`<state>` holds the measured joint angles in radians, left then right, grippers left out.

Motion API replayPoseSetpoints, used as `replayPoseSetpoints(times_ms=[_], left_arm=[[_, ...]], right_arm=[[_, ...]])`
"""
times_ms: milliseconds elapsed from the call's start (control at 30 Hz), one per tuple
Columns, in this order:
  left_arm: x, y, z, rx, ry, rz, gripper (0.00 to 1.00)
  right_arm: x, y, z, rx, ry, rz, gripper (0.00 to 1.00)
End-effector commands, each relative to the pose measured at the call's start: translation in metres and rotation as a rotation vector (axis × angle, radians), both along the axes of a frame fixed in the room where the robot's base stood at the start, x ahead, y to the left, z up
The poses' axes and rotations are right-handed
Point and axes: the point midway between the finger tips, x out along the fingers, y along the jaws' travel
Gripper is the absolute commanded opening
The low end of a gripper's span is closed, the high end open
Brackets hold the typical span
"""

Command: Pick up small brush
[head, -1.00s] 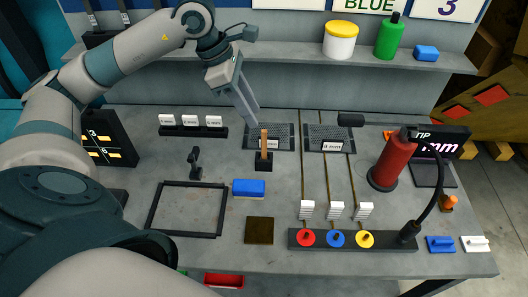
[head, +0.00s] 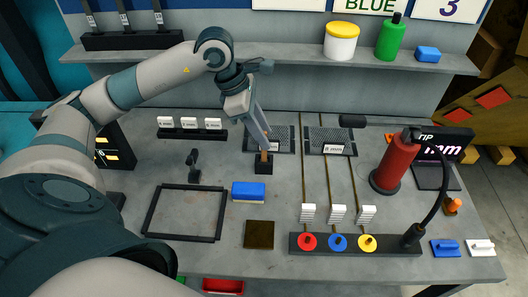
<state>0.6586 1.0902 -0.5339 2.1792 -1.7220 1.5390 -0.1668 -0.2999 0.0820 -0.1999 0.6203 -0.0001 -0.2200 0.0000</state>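A small upright thing with a wooden handle (head: 264,157) and a black base (head: 264,168) stands on the grey table, just in front of a dark mesh mat; it may be the small brush. My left gripper (head: 265,146) points down at the top of this handle and hides its upper part. The fingers lie close together in this view, so whether they are open or shut on the handle is unclear. A blue block with a pale underside (head: 248,191), perhaps another brush, lies in front. My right gripper is not in view.
Three white labels on a black rail (head: 191,134) stand left of the gripper. A black frame (head: 187,238) lies at front left. Rods and a row of coloured knobs (head: 337,242), a red extinguisher (head: 394,163) and a lamp are on the right. A shelf (head: 290,59) runs behind.

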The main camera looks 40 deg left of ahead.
Motion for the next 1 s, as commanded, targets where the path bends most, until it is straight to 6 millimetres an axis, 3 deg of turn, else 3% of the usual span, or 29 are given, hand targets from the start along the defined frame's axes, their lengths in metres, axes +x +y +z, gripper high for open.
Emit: replayPoseSetpoints(times_ms=[333, 867, 900, 1000], left_arm=[[0.006, -0.016, -0.038, -0.001, 0.002, -0.001, 0.31], [0.007, -0.017, -0.041, 0.0, 0.001, 0.0, 0.31], [0.007, -0.017, -0.041, 0.0, 0.001, 0.0, 0.29], [0.007, -0.017, -0.041, 0.0, 0.001, 0.0, 0.05]], right_arm=[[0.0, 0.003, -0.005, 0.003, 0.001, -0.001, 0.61], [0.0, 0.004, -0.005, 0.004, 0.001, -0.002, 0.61], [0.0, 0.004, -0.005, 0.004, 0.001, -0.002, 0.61], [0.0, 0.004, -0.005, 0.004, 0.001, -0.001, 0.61]])
